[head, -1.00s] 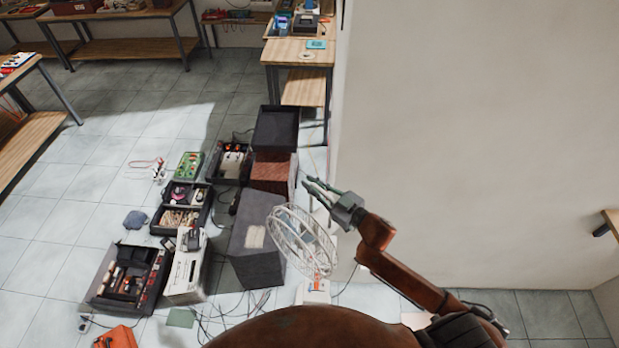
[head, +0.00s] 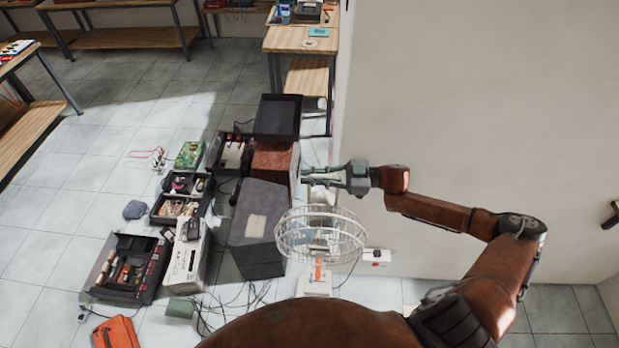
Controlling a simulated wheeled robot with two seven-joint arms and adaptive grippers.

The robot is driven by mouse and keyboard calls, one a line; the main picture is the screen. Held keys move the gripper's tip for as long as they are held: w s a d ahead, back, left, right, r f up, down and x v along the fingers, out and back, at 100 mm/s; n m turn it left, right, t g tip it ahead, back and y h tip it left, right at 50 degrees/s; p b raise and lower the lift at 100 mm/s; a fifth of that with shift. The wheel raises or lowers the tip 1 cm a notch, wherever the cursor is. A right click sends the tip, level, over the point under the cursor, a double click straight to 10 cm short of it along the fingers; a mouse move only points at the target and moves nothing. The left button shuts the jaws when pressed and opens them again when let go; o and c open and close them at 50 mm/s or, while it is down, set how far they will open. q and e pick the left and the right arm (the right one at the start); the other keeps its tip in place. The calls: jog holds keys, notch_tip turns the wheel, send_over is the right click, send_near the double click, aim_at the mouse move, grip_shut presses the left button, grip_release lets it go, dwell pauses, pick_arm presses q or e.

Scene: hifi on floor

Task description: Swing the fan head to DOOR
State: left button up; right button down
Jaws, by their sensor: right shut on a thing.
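The fan stands on the floor at the lower middle of the head view. Its round white wire-cage head (head: 320,238) is seen from above, facing toward the bottom of the picture. Its white base (head: 315,284) carries an orange part. My right gripper (head: 318,180) reaches in from the right, just behind the cage, and is shut on the back part of the fan head. The fingers partly hide the point of contact. No DOOR marking is legible. My left gripper is not in view.
A dark grey box (head: 254,255) stands just left of the fan. Open cases (head: 130,268) and loose cables (head: 225,308) cover the floor further left. A plain wall (head: 480,120) rises on the right. A white power strip (head: 376,257) lies right of the fan.

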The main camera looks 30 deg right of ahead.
jog(key=shift+s+f+g, duration=0.15)
jog(key=shift+g, duration=0.15)
jog(key=c, duration=2)
grip_release()
jog(key=shift+o, duration=0.2)
jog(key=v, duration=1.2)
